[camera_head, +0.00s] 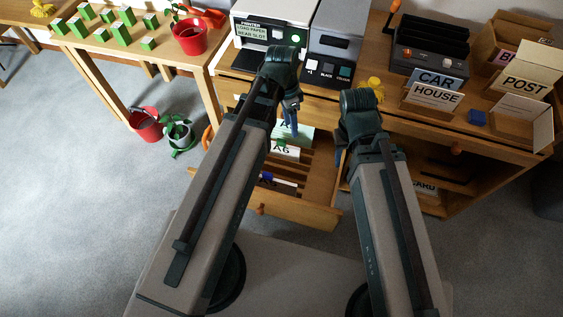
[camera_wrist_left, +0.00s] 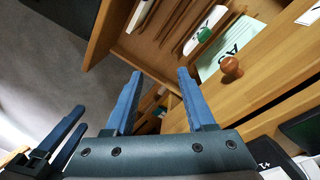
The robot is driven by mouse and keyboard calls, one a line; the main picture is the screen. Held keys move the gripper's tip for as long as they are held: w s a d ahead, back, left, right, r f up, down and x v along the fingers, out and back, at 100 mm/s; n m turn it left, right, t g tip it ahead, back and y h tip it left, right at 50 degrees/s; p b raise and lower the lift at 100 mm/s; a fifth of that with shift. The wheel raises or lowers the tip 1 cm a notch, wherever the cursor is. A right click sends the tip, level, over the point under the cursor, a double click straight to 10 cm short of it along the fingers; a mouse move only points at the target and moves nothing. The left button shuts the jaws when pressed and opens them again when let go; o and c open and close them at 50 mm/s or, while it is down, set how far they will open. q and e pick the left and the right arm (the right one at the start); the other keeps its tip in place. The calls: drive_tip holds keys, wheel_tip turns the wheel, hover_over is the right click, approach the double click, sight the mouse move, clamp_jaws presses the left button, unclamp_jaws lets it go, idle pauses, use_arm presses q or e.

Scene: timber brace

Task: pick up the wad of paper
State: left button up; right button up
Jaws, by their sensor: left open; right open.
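No crumpled wad of paper can be clearly made out. Paper shows in the open drawer (camera_head: 310,213): a pale green sheet (camera_head: 305,134), a white sheet marked A6 (camera_head: 285,150) and another white sheet (camera_head: 278,184), between wooden dividers. The left wrist view shows the pale green sheet (camera_wrist_left: 228,55) and a white sheet with a green spot (camera_wrist_left: 212,22). My left gripper (camera_head: 292,119) is over the back of the drawer; its two blue fingers (camera_wrist_left: 159,72) are apart and empty. My right gripper (camera_head: 341,160) is by the drawer's right side, partly hidden by its arm.
A printer (camera_head: 268,28) with a button panel (camera_head: 327,72) stands on the desk. A yellow object (camera_head: 375,83), CAR (camera_head: 440,78) and HOUSE (camera_head: 434,95) cards and open boxes (camera_head: 525,80) are to the right. Potted plants and a red bucket (camera_head: 146,124) are left. Floor is clear at left.

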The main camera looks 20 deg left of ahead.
sight(284, 145)
use_arm(q)
drive_tip(key=shift+w+a+f+m+h+b, duration=1.5)
drive_tip(key=shift+w+a+f+m+b, duration=1.85)
drive_tip(key=shift+a+f+m+b, duration=1.4)
drive_tip(key=shift+n+t, duration=0.3)
drive_tip(key=shift+n, duration=0.45)
drive_tip(key=b+x, duration=0.8)
drive_tip(key=x, duration=0.2)
drive_tip(key=shift+d+f, duration=0.15)
drive_tip(key=shift+f, duration=0.05)
use_arm(e)
wheel_tip(284, 145, down, 20)
drive_tip(key=shift+f, duration=0.25)
use_arm(q)
drive_tip(key=shift+f, duration=0.1)
use_arm(e)
drive_tip(key=shift+d+f, duration=0.1)
use_arm(q)
drive_tip(key=b+x, duration=0.5)
drive_tip(key=shift+f, duration=0.1)
use_arm(e)
wheel_tip(284, 145, down, 5)
drive_tip(key=shift+r, duration=0.15)
use_arm(q)
clamp_jaws()
